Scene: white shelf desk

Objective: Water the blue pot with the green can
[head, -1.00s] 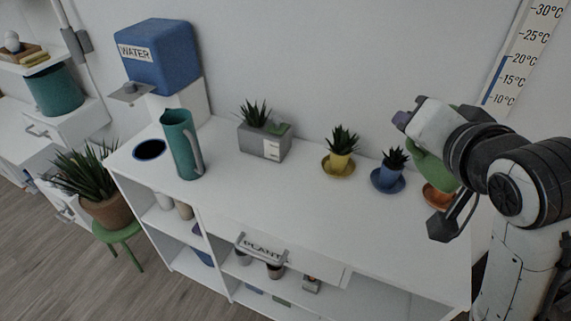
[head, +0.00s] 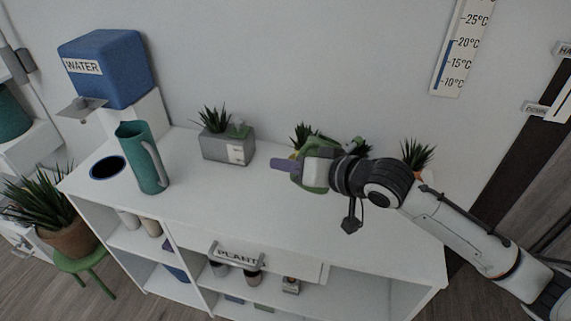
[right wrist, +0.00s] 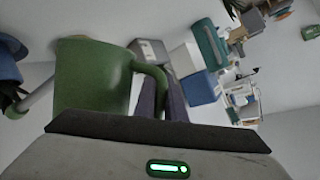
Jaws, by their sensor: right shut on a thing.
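The green can (right wrist: 92,80) is in my right gripper (head: 283,164); the right wrist view shows the purple fingers (right wrist: 165,98) shut at its handle. In the head view the can (head: 316,178) is held above the desk, partly behind the gripper. The blue pot is hidden behind my right arm in the head view, with only a few leaves (head: 359,146) showing. In the right wrist view a blue shape, apparently the blue pot (right wrist: 8,62), is at the left edge. The can's spout reaches toward the dark leaves there. My left gripper is out of view.
A teal pitcher (head: 138,165) and grey planter (head: 222,148) stand left on the white desk (head: 225,195). The yellow pot's plant (head: 302,132) is partly hidden behind the can. Another potted plant (head: 417,154) is at right. A blue water tank (head: 122,68) stands at the back left.

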